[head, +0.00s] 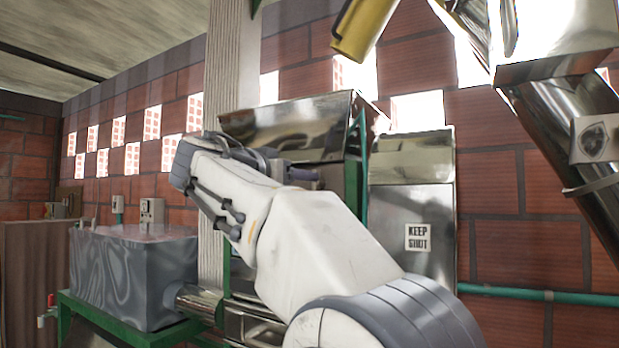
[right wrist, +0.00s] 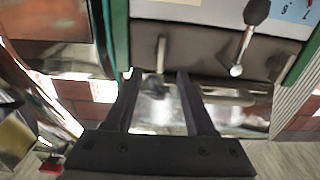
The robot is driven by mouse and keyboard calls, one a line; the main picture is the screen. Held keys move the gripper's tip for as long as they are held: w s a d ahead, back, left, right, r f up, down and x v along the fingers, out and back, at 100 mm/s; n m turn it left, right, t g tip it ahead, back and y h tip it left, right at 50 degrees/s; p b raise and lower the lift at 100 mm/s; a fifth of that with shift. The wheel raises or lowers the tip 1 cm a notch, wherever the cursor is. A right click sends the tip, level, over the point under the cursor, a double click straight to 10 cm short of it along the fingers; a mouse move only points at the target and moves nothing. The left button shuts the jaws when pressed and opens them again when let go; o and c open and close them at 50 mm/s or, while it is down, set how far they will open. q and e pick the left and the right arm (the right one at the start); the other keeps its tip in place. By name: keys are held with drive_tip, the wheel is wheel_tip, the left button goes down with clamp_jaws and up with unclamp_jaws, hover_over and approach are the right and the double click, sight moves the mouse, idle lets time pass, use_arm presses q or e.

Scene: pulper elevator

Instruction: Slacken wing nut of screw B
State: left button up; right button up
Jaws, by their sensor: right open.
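My right gripper (right wrist: 157,73) is open in the right wrist view, its two dark fingers apart. Beyond the fingertips is the dark panel of the machine, with a short metal rod (right wrist: 161,53) standing near the gap between the fingers. A small dark, blurred part (right wrist: 154,86) shows between the fingers; I cannot tell whether it is a wing nut. No label for screw B is readable. In the head view my right arm reaches to the metal machine (head: 300,122), and the forearm and wrist hide the working spot. My left gripper is in neither view.
A metal lever (right wrist: 246,42) with a dark knob is right of the fingers in the right wrist view. Green frame posts flank the panel. In the head view a grey tank (head: 135,275) stands left, a "KEEP SHUT" panel (head: 415,215) right, and a yellow part (head: 363,25) hangs above.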

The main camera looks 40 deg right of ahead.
sight(318, 184)
drive_tip(key=p+x, duration=0.2)
drive_tip(key=x, duration=0.4)
drive_tip(key=shift+w+d, duration=0.1)
drive_tip(key=shift+c, duration=0.3)
clamp_jaws()
